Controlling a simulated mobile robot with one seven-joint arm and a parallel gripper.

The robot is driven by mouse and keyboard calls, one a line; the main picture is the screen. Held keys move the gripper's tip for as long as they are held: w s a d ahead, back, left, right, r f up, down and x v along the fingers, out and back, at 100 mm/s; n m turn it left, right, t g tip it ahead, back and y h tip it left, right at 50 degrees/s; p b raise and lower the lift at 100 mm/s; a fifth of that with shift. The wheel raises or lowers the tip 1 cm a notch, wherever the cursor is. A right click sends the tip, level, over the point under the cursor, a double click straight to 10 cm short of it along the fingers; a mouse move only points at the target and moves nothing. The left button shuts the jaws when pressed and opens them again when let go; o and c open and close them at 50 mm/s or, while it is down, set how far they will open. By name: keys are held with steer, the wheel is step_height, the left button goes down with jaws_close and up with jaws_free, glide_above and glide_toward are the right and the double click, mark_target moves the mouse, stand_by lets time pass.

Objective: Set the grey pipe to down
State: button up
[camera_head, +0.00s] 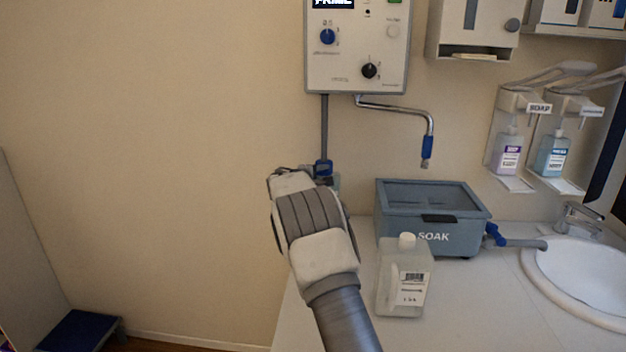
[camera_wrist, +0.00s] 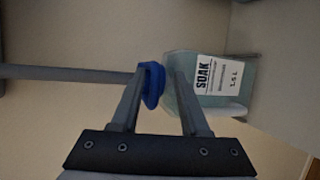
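A grey pipe (camera_head: 325,125) runs straight down the wall from the control panel to a blue collar (camera_head: 323,168). In the wrist view a grey pipe (camera_wrist: 70,74) comes in from the left and ends at a blue collar (camera_wrist: 151,84), which looks like the same one. My gripper (camera_wrist: 166,75) is open. The collar is at its left finger's tip, partly between the fingers; the right finger stands apart from it. I cannot tell whether the left finger touches. Another grey pipe (camera_head: 525,244) leaves the SOAK box level, toward the sink.
The SOAK box (camera_head: 400,230) stands on the counter (camera_head: 470,310), with a bottle (camera_head: 403,285) in front. A labelled container (camera_wrist: 195,95) is close beyond the right finger. A chrome spout (camera_head: 400,108) hangs above the box. The sink (camera_head: 585,270) is at right. The left wall is clear.

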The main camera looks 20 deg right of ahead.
steer(key=b+v, duration=0.1)
steer(key=v, duration=1.6)
steer(key=shift+b, duration=0.4)
steer(key=shift+s+r, duration=0.1)
steer(key=shift+s, duration=0.05)
steer(key=s+d+r+m+g+y+p, duration=0.2)
steer(key=s+d+r+m, duration=0.1)
steer(key=s, duration=0.7)
steer(key=s+d+r+m+g+y+p, duration=0.1)
steer(key=s+d+r+m+g, duration=0.2)
steer(key=s, duration=0.7)
steer(key=s+a+m+y+p, duration=0.2)
steer(key=s+a+y, duration=0.2)
steer(key=s, duration=0.8)
steer(key=s+a+m+y+p, duration=0.2)
steer(key=s+a+y, duration=0.2)
steer(key=s, duration=0.8)
steer(key=a, duration=0.2)
steer(key=shift+s+a+f, duration=0.25)
steer(key=shift+s+f, duration=0.15)
